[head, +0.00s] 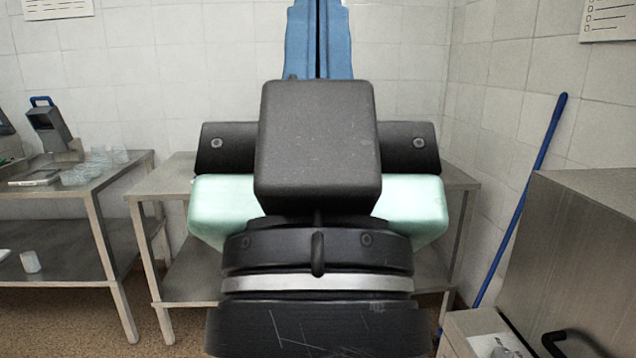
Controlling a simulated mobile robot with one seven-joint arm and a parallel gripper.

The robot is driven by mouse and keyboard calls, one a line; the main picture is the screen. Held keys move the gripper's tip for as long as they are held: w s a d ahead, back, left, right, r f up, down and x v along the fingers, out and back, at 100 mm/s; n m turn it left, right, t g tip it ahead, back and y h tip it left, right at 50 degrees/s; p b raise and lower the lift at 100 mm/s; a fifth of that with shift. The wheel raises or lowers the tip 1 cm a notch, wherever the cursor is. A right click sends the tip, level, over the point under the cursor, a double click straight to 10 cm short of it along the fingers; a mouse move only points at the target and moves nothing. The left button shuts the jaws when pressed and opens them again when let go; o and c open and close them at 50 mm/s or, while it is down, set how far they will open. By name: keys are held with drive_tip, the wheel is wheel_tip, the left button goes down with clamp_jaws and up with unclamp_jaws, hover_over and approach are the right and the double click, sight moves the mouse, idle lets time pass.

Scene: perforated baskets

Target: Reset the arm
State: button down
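My arm fills the middle of the head view, rising from the bottom edge. My gripper (319,25) points up and away from me. Its two blue fingers stand side by side at the top centre, with only a thin dark line between them. They look shut, and I see nothing held. The finger ends reach the top edge of the picture, so the tips may be cut off. The dark box on my wrist hides the finger bases.
A metal table (172,190) stands behind my arm, partly hidden. Another table (100,180) at left holds clear cups (98,160) and a grey device (50,125). A blue pole (530,190) leans on the tiled wall. A metal cabinet (590,245) stands close at right.

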wheel_tip(320, 180, up, 16)
drive_tip(key=p, duration=1.3)
drive_tip(key=shift+p, duration=0.35)
